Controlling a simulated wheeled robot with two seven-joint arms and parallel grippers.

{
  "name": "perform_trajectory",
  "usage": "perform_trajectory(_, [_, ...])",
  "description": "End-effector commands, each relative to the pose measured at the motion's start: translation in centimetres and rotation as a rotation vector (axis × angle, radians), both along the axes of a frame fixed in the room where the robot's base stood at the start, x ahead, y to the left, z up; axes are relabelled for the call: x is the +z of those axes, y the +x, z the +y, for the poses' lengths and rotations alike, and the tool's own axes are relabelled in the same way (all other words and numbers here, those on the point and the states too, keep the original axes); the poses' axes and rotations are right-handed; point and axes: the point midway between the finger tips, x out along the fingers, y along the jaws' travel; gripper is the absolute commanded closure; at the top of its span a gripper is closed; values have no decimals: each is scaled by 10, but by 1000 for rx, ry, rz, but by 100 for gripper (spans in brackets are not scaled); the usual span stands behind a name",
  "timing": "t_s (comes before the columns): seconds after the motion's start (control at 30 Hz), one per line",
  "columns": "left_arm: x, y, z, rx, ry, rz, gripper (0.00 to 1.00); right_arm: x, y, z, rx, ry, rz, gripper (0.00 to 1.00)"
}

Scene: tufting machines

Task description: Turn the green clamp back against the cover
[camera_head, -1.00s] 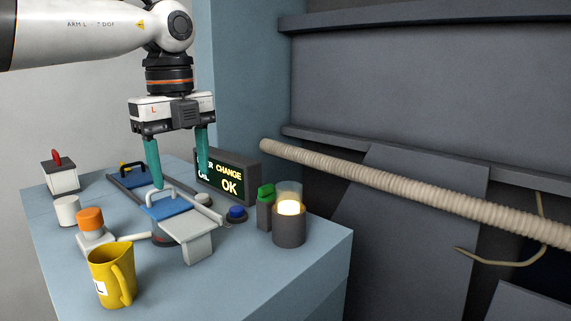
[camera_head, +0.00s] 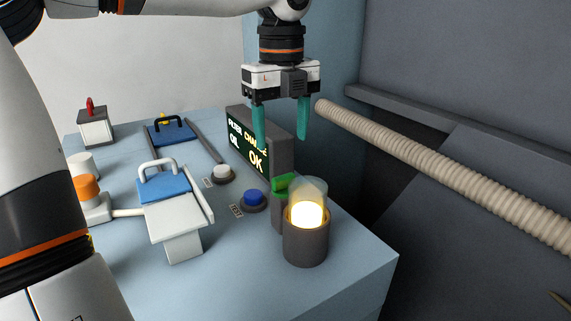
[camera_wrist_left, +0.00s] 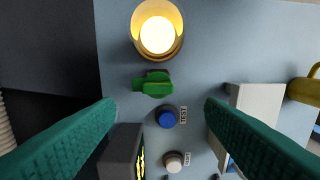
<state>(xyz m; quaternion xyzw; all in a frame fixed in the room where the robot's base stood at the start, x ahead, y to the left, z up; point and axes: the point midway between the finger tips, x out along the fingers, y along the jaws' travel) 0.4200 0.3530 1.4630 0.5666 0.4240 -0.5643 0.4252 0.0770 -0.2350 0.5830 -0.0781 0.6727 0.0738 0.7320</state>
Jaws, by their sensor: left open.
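The green clamp (camera_head: 286,184) sits on top of a dark post beside the lit lamp. In the left wrist view the clamp (camera_wrist_left: 153,85) lies sideways, just below the lamp, with a small gap between them. The clear cover (camera_head: 308,190) stands over the glowing lamp in a dark round housing (camera_head: 305,245); the lamp also shows in the left wrist view (camera_wrist_left: 157,34). My left gripper (camera_head: 281,142) points down with its teal fingers apart, above the clamp and empty. In its wrist view the clamp lies just beyond the gap between the fingertips (camera_wrist_left: 160,106). My right gripper is not visible.
The display (camera_head: 258,145) reading "OK" stands close behind the clamp. A blue button (camera_head: 254,199) and a white button (camera_head: 222,173) are to its left. A blue-topped part with a handle (camera_head: 164,188) stands farther left. A ribbed hose (camera_head: 420,158) runs at the right.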

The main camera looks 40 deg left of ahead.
Motion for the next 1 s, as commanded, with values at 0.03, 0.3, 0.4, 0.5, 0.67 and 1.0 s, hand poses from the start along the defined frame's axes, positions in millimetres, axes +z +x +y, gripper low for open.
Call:
perform_trajectory(0.03, [-9, -1, 0, -1, 1, 6, 36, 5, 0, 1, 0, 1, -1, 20])
perform_trajectory(0.3, [-58, 0, 0, -1, -1, 5, 36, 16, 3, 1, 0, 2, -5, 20])
perform_trajectory(0.4, [-69, 0, 0, -1, 0, 4, 36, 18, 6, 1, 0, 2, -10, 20])
perform_trajectory(0.5, [-76, -1, 0, 0, -1, 3, 36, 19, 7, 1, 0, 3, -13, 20])
perform_trajectory(0.67, [-78, 0, 0, 0, -1, 0, 36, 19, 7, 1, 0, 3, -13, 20])
perform_trajectory(1.0, [-78, 0, 0, 0, -1, 1, 67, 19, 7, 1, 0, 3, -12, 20])
